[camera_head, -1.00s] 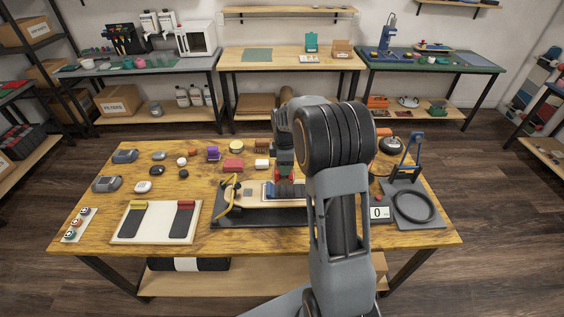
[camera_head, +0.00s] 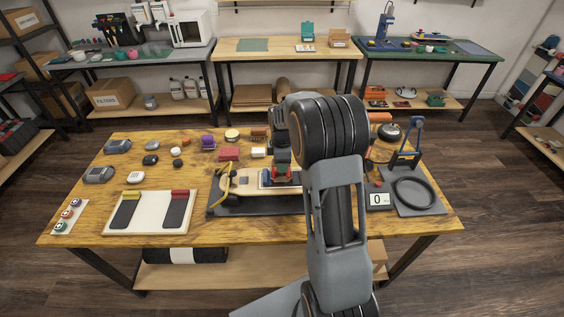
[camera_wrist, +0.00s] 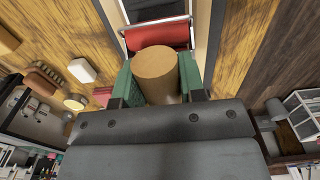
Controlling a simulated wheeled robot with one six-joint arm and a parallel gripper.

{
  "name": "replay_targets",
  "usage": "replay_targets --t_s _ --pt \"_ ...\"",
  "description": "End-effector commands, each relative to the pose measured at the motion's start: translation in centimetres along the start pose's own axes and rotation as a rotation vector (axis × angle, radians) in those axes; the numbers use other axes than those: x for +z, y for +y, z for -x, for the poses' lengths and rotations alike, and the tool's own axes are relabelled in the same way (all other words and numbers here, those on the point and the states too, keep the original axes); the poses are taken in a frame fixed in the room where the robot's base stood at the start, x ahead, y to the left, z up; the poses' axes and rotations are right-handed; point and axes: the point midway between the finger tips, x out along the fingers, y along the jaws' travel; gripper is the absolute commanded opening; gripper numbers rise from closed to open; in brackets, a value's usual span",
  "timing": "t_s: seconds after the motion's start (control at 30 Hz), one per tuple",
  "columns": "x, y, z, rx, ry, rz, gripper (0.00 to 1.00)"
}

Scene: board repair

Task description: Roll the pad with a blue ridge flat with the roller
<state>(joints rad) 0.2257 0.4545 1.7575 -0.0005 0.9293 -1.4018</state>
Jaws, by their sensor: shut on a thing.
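My gripper (camera_wrist: 157,78) is shut on the wooden handle of the roller (camera_wrist: 158,36). The roller's red cylinder lies across a dark pad (camera_wrist: 150,7) that runs up the wrist view; I cannot tell how hard it presses. In the head view my gripper (camera_head: 282,160) is over the pale board (camera_head: 245,182) at the table's centre, partly hidden by my arm. A small bluish patch, perhaps the blue ridge (camera_head: 266,178), shows just left of the roller. No blue shows in the wrist view.
A white board (camera_head: 150,212) with yellow- and red-ridged dark pads is to the left. Several small objects line the table's back left.

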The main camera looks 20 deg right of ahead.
Motion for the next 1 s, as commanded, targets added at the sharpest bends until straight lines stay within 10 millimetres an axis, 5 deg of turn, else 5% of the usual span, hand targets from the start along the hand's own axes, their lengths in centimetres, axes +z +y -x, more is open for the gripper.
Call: replay_targets --t_s 1.0 --pt "0.01 0.01 -0.91 0.0 0.0 0.0 0.18"
